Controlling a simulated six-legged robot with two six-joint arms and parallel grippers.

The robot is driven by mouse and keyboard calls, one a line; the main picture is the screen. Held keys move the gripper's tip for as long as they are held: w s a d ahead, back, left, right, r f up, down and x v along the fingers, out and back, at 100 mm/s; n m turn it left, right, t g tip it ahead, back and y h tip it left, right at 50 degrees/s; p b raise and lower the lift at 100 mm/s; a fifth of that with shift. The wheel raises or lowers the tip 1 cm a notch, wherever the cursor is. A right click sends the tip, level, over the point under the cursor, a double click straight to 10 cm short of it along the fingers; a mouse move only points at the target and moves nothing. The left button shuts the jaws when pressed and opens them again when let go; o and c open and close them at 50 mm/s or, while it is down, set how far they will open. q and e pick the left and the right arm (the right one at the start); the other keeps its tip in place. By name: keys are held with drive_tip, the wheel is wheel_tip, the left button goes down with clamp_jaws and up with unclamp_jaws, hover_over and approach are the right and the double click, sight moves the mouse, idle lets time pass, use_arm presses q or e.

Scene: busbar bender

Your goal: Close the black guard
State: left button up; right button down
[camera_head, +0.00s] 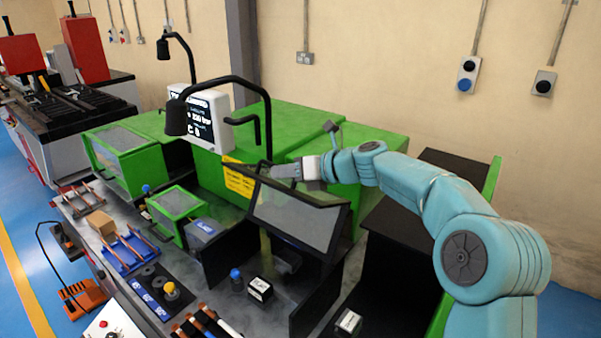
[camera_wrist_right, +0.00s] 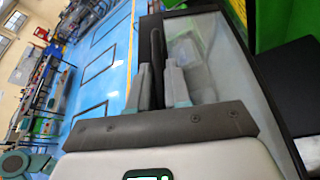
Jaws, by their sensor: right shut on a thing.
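The black guard (camera_head: 296,218) is a black-framed clear panel on the middle machine. It stands tilted above the work area, which shows open beneath it. My right gripper (camera_head: 285,171) is at the guard's upper edge, reaching in from the right. In the right wrist view the guard's clear panel (camera_wrist_right: 198,55) lies just right of the fingers. My right gripper (camera_wrist_right: 160,88) is shut on a dark bar, the guard's handle (camera_wrist_right: 157,48), which stands between the two fingers. The grip itself is small and partly hidden in the head view. My left gripper is not in view.
A black lamp (camera_head: 176,117) on a curved arm rises behind the guard. Green machine covers (camera_head: 375,140) stand behind. A smaller green guard (camera_head: 176,203), a blue tray (camera_head: 128,252) and a cardboard-coloured block (camera_head: 101,222) are at left. A black-and-white block (camera_head: 260,289) sits below the guard.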

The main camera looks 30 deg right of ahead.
drive_tip(key=shift+s+a+f, duration=0.1)
drive_tip(key=shift+s+a, duration=0.15)
drive_tip(key=shift+a, duration=0.25)
drive_tip(key=shift+s+a, duration=0.2)
drive_tip(key=shift+a, duration=0.25)
drive_tip(key=c, duration=1.2)
unclamp_jaws()
drive_tip(key=shift+o, duration=0.2)
drive_tip(key=shift+s+d, duration=0.1)
drive_tip(key=shift+d, duration=0.05)
drive_tip(key=b+v, duration=0.1)
drive_tip(key=v, duration=1.5)
drive_tip(key=shift+b, duration=0.4)
